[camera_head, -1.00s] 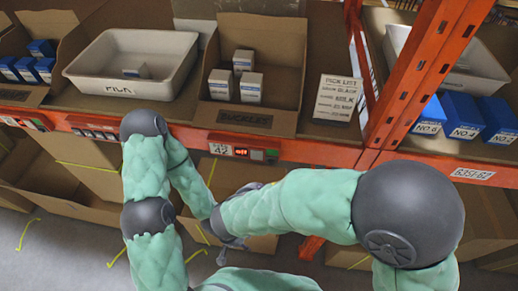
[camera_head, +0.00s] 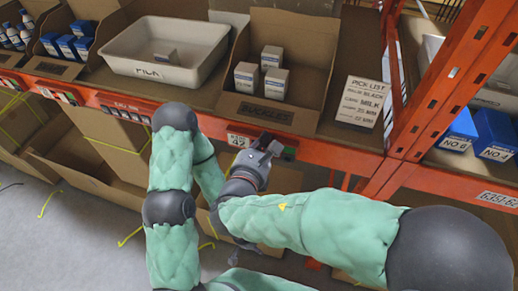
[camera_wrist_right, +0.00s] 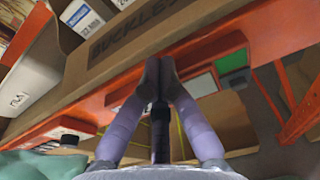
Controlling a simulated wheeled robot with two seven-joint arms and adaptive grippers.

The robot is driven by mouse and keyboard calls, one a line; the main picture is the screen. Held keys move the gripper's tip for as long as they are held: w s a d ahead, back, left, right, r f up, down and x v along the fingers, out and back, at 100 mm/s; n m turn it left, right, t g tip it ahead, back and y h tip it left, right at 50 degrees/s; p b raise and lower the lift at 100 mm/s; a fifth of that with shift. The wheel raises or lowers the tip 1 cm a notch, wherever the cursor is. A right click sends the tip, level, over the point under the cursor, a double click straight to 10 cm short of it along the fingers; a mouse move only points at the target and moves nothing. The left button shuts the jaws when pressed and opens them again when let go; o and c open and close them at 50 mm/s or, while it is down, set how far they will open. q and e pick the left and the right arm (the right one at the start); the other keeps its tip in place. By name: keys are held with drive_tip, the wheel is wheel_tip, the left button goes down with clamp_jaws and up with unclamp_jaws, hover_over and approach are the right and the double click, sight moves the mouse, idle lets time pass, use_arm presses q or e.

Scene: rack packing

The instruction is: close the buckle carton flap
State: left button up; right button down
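The buckle carton (camera_head: 318,85) is open at the top on the shelf in the head view, with three small white boxes (camera_head: 272,57) inside. Its front panel (camera_head: 266,112) carries the BUCKLES label and also crosses the right wrist view (camera_wrist_right: 125,40). My right gripper (camera_head: 268,143) is in front of the orange rail, just below that panel. In the right wrist view its fingertips (camera_wrist_right: 160,62) are together, with nothing seen between them; contact with the panel or rail is unclear. My left gripper (camera_head: 234,258) is low in the head view, small and mostly hidden by my arms.
A white tray (camera_head: 217,62) with one small box stands left of the carton. A pick list card (camera_head: 358,102) stands to the right, before an orange upright (camera_head: 432,95). The orange rail (camera_head: 330,153) carries a display and buttons. Open brown cartons sit below.

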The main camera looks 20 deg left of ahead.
sight(266, 113)
drive_tip(key=shift+w+f, duration=0.2)
drive_tip(key=shift+w, duration=1.05)
